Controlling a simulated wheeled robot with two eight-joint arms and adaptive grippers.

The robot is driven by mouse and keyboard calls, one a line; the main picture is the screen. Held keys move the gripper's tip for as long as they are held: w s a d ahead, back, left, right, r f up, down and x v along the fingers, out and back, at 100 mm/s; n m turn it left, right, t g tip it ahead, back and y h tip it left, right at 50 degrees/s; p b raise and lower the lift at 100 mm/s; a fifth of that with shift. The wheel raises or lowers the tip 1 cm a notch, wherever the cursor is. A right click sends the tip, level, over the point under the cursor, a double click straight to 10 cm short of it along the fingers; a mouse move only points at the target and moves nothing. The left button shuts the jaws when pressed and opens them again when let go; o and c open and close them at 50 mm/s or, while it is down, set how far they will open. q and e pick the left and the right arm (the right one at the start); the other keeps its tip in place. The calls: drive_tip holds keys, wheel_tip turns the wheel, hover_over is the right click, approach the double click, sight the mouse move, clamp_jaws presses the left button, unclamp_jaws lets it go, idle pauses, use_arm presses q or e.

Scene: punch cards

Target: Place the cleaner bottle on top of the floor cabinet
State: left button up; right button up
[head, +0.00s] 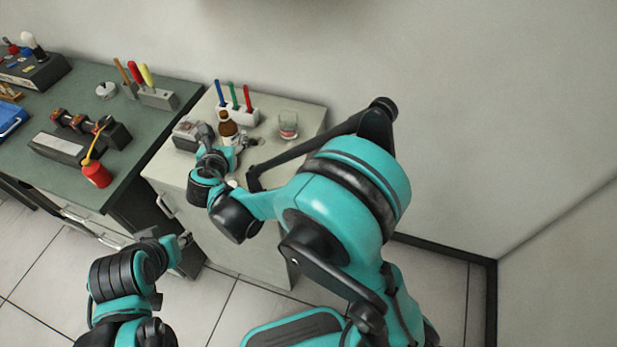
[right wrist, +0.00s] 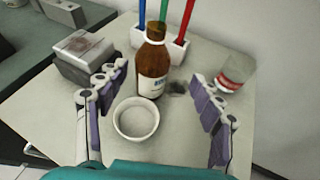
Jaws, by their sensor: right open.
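The cleaner bottle, a brown bottle (head: 227,126) with a white label, stands upright on top of the pale floor cabinet (head: 305,115). In the right wrist view the bottle (right wrist: 151,72) stands between the spread fingers of my right gripper (right wrist: 160,88), with a gap visible on both sides. In the head view my right gripper (head: 230,143) is over the cabinet top, at the bottle, and partly hides its lower part. My left gripper (head: 185,240) is low in front of the cabinet, far from the bottle; its finger opening is too small to judge.
A white round dish (right wrist: 135,119) sits just in front of the bottle. A holder with blue, green and red tools (head: 237,113) stands behind. A glass (head: 288,125) is to the right, a grey box (right wrist: 83,55) to the left. A green workbench (head: 160,125) adjoins on the left.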

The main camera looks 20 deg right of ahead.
drive_tip(key=s+d+r+m+g, duration=0.2)
drive_tip(key=s+d+m, duration=0.4)
drive_tip(key=d+m, duration=0.2)
drive_tip(key=s+d+r+m+g, duration=0.1)
drive_tip(key=s+d+m+g, duration=0.1)
drive_tip(key=s+d+m, duration=0.6)
drive_tip(key=s+d+f+m+g+y, duration=0.1)
drive_tip(key=s+d+m+y, duration=0.2)
drive_tip(key=s+m, duration=1)
drive_tip(key=d+m, duration=0.1)
drive_tip(key=m, duration=0.2)
drive_tip(key=shift+f+g, duration=0.4)
